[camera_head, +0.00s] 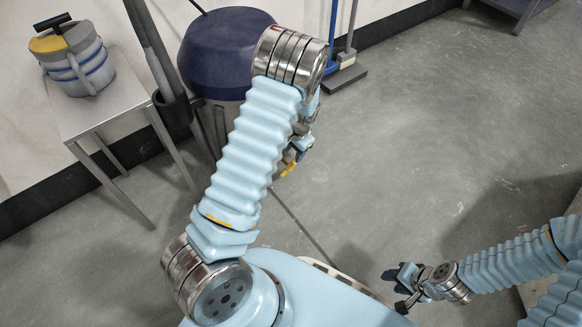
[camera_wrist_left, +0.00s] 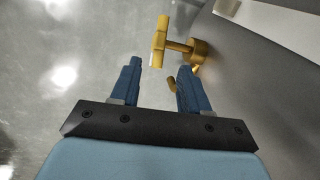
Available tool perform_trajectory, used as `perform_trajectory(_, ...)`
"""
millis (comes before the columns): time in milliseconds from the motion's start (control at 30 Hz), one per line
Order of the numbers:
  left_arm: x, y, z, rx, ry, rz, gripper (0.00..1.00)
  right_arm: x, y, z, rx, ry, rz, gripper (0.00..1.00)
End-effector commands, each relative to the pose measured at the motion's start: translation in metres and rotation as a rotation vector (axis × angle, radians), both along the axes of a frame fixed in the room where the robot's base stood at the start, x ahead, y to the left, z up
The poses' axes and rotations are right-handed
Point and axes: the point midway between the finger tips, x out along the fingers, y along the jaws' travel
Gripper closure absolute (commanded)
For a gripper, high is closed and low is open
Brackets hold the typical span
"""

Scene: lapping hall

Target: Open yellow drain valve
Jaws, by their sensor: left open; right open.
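The yellow drain valve (camera_wrist_left: 198,49) shows in the left wrist view, with a T-shaped handle (camera_wrist_left: 161,41) on a short stem and a small yellow piece below. It sits against a grey surface. My left gripper (camera_wrist_left: 160,68) is open, its two blue fingers pointing at the valve; the T-handle lies just beyond the fingertips, between their lines, with nothing gripped. In the head view my left arm hides most of this gripper, and a small yellow bit (camera_head: 289,168) shows beside it; I cannot tell whether that is the valve. My right gripper (camera_head: 400,286) is open and empty, low at the right.
A dark blue round-topped vessel (camera_head: 222,48) stands behind my left arm. Poles stand along the wall. The floor (camera_head: 440,130) at centre right is clear.

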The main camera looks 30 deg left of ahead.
Motion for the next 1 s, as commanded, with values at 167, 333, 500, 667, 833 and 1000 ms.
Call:
perform_trajectory(167, 0.001, 0.007, -0.047, 0.0, 0.004, 0.002, 0.55, 0.0, 0.001, -0.012, 0.002, 0.002, 0.001, 0.57)
perform_trajectory(333, 0.003, 0.012, -0.08, -0.001, 0.002, 0.002, 0.55, 0.0, 0.001, -0.018, 0.002, 0.001, 0.0, 0.57)
perform_trajectory(500, 0.004, 0.015, -0.098, -0.001, 0.0, 0.001, 0.55, 0.0, 0.001, -0.022, 0.002, -0.001, 0.0, 0.57)
perform_trajectory(667, 0.004, 0.015, -0.103, -0.002, 0.0, 0.002, 0.55, 0.0, 0.001, -0.022, 0.002, -0.001, 0.0, 0.57)
perform_trajectory(833, 0.004, 0.015, -0.103, -0.002, -0.001, 0.002, 0.55, 0.0, 0.001, -0.022, 0.002, -0.001, 0.0, 0.57)
perform_trajectory(1000, 0.004, 0.015, -0.103, -0.001, -0.001, 0.002, 0.75, 0.0, 0.001, -0.022, 0.002, -0.001, 0.0, 0.57)
